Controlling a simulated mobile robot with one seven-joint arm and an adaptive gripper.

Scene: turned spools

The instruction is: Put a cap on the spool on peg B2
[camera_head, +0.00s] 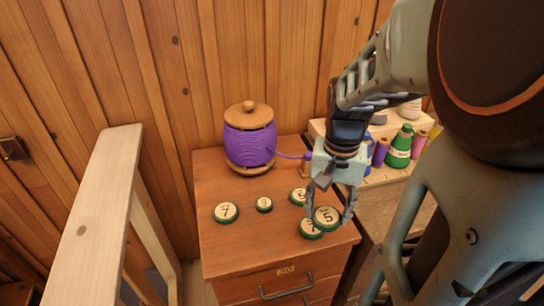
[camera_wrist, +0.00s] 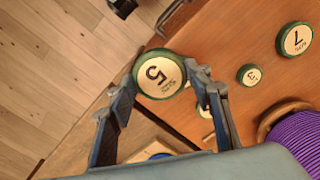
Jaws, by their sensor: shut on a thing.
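In the wrist view the cap (camera_wrist: 160,75) sits between the two fingertips (camera_wrist: 163,80). In the head view it overlaps another green-rimmed cap (camera_head: 310,230) on the cabinet top; I cannot tell whether they touch. Further caps lie flat: one marked 7 (camera_head: 226,212), a small one marked 3 (camera_head: 264,205), and one partly hidden behind my gripper (camera_head: 298,196). Spools stand on a wooden rack at the right, including a green one (camera_head: 399,150) and a purple one (camera_head: 380,153). No B2 label is readable.
A large purple thread spool (camera_head: 249,143) with a wooden top stands at the back of the cabinet top (camera_head: 260,245). A purple thread runs from it towards the right. A pale wooden frame (camera_head: 103,195) rises at the left. My arm hides part of the rack (camera_head: 375,180).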

